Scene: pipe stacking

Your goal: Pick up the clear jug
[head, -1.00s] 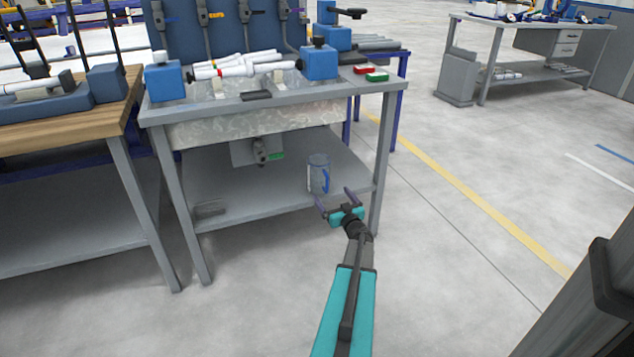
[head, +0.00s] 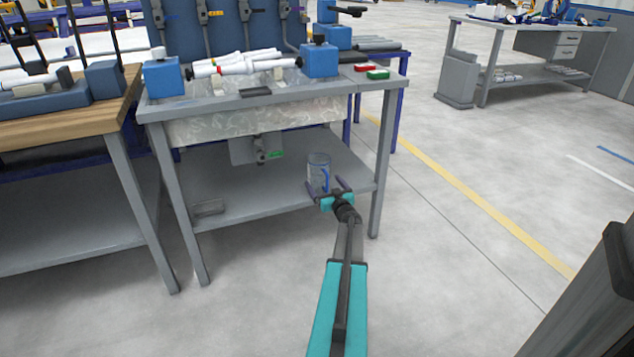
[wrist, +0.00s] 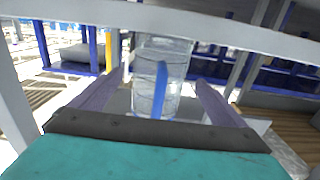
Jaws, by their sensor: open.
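The clear jug (head: 318,166), with a blue handle, stands upright on the lower shelf (head: 255,203) of the grey workbench, near its right end. In the wrist view the jug (wrist: 148,85) shows straight ahead, between the two purple fingers, with its blue handle facing me. My gripper (head: 325,187) is open and empty at the shelf's front edge, just in front of the jug. In the head view the gripper covers the jug's lower part. I cannot tell whether the fingers reach beside the jug.
The bench top (head: 200,104) overhangs the shelf, and a leg (head: 384,165) stands right of the jug. A valve (head: 261,155) hangs under the sink, left of the jug. A small grey item (head: 208,208) lies at the shelf's left. The floor to the right is clear.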

